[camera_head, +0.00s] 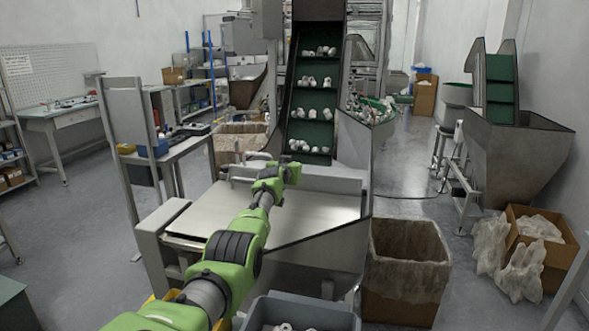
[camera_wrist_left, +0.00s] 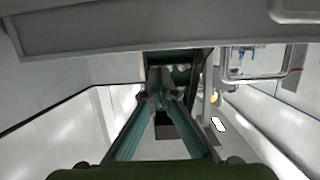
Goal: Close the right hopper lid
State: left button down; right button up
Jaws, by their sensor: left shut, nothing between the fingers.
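The hopper lid (camera_head: 285,213) is a broad silvery panel in the middle of the head view. It lies roughly level over the hopper (camera_head: 318,250); I cannot tell whether it is fully seated. My left arm reaches over it from the lower left, its green wrist above the panel's far part. In the left wrist view my left gripper (camera_wrist_left: 160,95) is shut and empty, pointing toward the conveyor. In the head view its fingertips are mostly hidden by the wrist. Contact with the lid cannot be told. My right gripper is not in view.
A green conveyor (camera_head: 313,105) carrying white caps rises behind the hopper. A tall cardboard box (camera_head: 407,270) stands to its right and a grey bin (camera_head: 300,312) in front. A second hopper (camera_head: 515,155) stands at right.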

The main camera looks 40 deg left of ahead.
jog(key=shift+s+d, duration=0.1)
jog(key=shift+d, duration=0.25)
